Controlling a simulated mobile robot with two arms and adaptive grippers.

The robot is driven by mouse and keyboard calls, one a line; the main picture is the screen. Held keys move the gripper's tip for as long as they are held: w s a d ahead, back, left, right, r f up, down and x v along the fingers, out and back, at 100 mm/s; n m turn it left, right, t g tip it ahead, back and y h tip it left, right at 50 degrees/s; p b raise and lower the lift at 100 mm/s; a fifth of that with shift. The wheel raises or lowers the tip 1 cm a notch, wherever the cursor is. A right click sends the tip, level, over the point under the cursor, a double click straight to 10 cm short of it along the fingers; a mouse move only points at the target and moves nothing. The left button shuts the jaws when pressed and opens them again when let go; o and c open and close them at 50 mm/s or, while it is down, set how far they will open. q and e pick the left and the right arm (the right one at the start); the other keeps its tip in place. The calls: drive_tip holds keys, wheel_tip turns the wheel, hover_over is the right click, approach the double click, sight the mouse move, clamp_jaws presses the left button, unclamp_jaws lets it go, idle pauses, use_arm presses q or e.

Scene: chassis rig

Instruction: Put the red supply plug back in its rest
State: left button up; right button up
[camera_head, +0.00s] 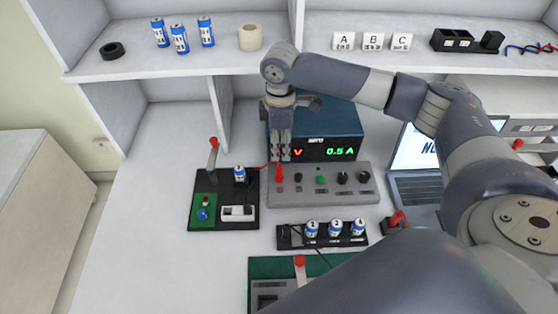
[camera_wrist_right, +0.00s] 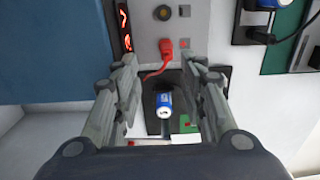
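The red supply plug (camera_head: 279,173) stands at the left end of the grey control panel (camera_head: 320,199); it also shows in the right wrist view (camera_wrist_right: 167,47). A thin red lead runs from it toward the black board at left. My right gripper (camera_head: 279,152) points down just above and behind the plug, in front of the blue power supply (camera_head: 340,115). In the wrist view its fingers (camera_wrist_right: 163,85) are spread apart with nothing gripped between them. I cannot tell which part is the plug's rest. My left gripper is out of view.
The black board (camera_head: 224,177) at left carries a battery, a lever switch and a green pad. A black battery holder (camera_head: 322,243) lies in front of the panel. A laptop (camera_head: 413,184) stands at right. White table is clear at far left.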

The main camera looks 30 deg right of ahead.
sight(279, 167)
drive_tip(key=f, duration=0.3)
drive_tip(key=shift+s+a+f, duration=0.15)
drive_tip(key=shift+s+f, duration=0.15)
drive_tip(key=shift+s, duration=0.05)
drive_tip(key=shift+w+f+p, duration=0.1)
drive_tip(key=shift+f+p, duration=0.2)
drive_tip(key=shift+f, duration=0.35)
drive_tip(key=f, duration=0.2)
drive_tip(key=f+p, duration=0.1)
drive_tip(key=f, duration=0.1)
drive_tip(key=shift+s+a+f, duration=0.15)
drive_tip(key=shift+s+f, duration=0.05)
drive_tip(key=shift+f, duration=0.15)
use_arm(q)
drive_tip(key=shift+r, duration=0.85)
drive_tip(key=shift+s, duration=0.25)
use_arm(e)
clamp_jaws()
